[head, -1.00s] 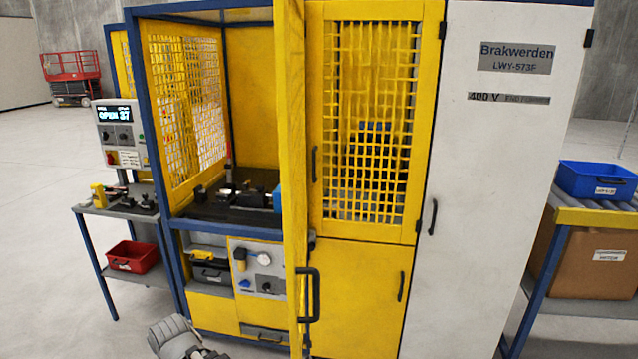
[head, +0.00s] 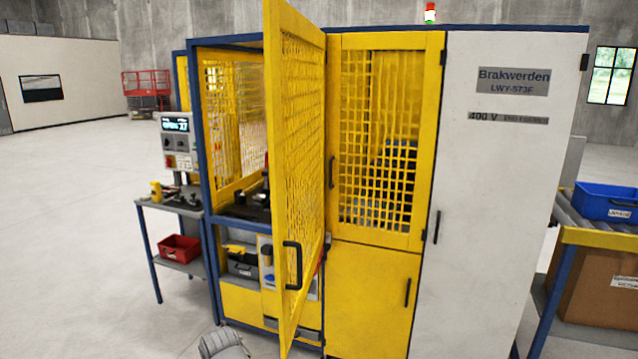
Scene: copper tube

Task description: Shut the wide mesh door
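The wide mesh door (head: 298,150) is yellow with a mesh panel and stands swung open, jutting out from the machine toward me. Its black handle (head: 292,265) is on the free edge, on the face turned to me. Part of my arm shows as a grey rounded piece at the bottom edge of the head view, left of the door's lower end and apart from the handle. My gripper's fingers are not visible.
A fixed-looking narrower mesh door (head: 381,140) and a white cabinet (head: 495,190) stand to the right. A side table (head: 170,206) with a control box (head: 178,141) is at left. A roller conveyor (head: 590,236) is at far right. The floor at left is clear.

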